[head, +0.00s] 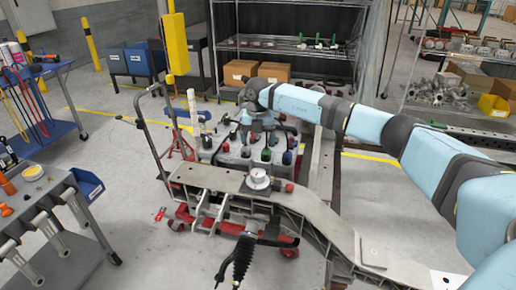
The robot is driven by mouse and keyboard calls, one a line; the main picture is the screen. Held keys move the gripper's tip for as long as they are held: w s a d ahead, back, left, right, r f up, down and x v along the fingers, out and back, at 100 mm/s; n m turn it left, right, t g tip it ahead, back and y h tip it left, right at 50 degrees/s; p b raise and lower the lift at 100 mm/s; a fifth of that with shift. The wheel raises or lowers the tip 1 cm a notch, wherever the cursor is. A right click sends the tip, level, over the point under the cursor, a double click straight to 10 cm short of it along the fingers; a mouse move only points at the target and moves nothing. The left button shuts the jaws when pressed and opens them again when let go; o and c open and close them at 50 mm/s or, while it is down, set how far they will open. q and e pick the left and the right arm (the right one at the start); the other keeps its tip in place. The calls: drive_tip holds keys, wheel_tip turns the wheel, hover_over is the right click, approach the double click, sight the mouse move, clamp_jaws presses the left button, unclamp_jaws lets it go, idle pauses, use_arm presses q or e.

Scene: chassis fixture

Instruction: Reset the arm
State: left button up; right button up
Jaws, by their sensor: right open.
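My right arm (300,103), light blue with dark joints, reaches in from the right side and stretches across to the middle of the picture. Its wrist bends down at the end. My right gripper (246,133) is open above a grey tray (232,158) holding several bottles with coloured tops. Its fingertips are small in the picture, and I cannot tell whether they touch anything. No held object shows. My left gripper and left arm are not in the picture.
A metal chassis frame (325,215) on a red wheeled stand fills the centre and front, with a round dial gauge (259,178) on it. Tool carts (50,225) stand at the left. A wire rack (290,47) with cardboard boxes stands behind; a parts shelf (455,115) is at right.

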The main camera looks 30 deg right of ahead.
idle(0.5)
drive_tip(key=s+a+f+n+y+p, duration=0.1)
drive_tip(key=s+a+f+y, duration=0.15)
drive_tip(key=a, duration=0.45)
drive_tip(key=s+a+f+n+y, duration=0.1)
drive_tip(key=s+a+f+y, duration=0.2)
drive_tip(key=a, duration=0.4)
drive_tip(key=s+a+f+n+y+p, duration=0.1)
drive_tip(key=a+f+y, duration=0.25)
drive_tip(key=a, duration=0.35)
drive_tip(key=s+a+r+m+t+y+p, duration=0.1)
drive_tip(key=s+a+m+t+y, duration=0.3)
drive_tip(key=a, duration=0.3)
drive_tip(key=s+a+m+t+y+p, duration=0.1)
drive_tip(key=s+a+m+y, duration=0.1)
drive_tip(key=s+a+y, duration=0.5)
drive_tip(key=s+d+f+m+t+h+p, duration=0.1)
drive_tip(key=s+d+f+m+t+h, duration=0.1)
drive_tip(key=s+m, duration=0.5)
drive_tip(key=s+d+f+m+t+h+p, duration=0.1)
drive_tip(key=s+d+f+m+t+h, duration=0.1)
drive_tip(key=s+d+f+m+h, duration=0.3)
drive_tip(key=s+d+f+m+t+h+p, duration=0.1)
drive_tip(key=s+d+f+m+h, duration=0.3)
drive_tip(key=s+m+h, duration=0.5)
drive_tip(key=shift+d+f+m+t+h, duration=0.15)
drive_tip(key=shift+f+m+t+h, duration=0.3)
drive_tip(key=shift+f, duration=0.3)
